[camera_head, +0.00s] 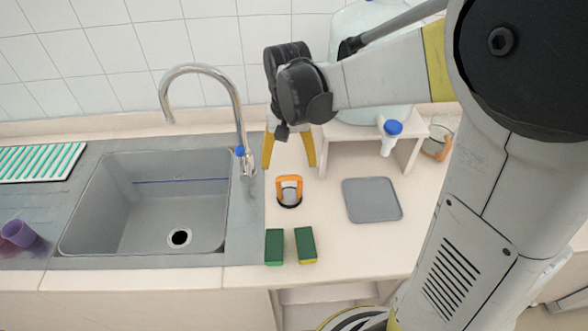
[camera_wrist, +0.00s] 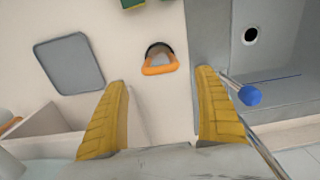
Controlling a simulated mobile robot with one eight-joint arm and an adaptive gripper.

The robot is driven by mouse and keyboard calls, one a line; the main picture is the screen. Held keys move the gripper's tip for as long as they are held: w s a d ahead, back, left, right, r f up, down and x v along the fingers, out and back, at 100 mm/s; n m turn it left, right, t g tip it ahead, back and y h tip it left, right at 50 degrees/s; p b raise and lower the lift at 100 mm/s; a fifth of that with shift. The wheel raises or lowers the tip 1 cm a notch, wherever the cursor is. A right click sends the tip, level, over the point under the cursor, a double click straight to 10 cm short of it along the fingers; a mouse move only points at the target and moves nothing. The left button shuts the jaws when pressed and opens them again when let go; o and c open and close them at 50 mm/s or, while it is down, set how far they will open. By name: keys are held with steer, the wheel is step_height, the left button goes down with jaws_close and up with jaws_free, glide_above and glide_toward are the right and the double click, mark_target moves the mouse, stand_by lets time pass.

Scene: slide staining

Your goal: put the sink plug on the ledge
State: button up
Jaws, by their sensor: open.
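The sink plug (camera_head: 289,191), a dark round piece with an orange loop handle, sits on the pale counter right of the sink. In the wrist view the plug (camera_wrist: 160,66) shows beyond and between the fingertips. My gripper (camera_head: 289,160) is open and empty, its yellow fingers pointing down just behind the plug in the head view. The fingers also show spread apart in the wrist view (camera_wrist: 163,78). A pale ledge (camera_head: 90,127) runs along the tiled wall behind the sink. Its far right part is hidden by my arm.
The grey sink (camera_head: 95,215) with its drain hole (camera_head: 179,238) and curved tap (camera_head: 240,125) is left of the plug. Two green sponges (camera_head: 274,247) lie in front. A grey mat (camera_head: 371,200) lies to the right, before a low white stand (camera_head: 405,150).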

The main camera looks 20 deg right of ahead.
steer(key=s+r+n+t, duration=0.3)
steer(key=s+r+t, duration=0.4)
steer(key=s, duration=0.5)
steer(key=shift+s+r+n, duration=0.2)
steer(key=shift+s+n, duration=0.1)
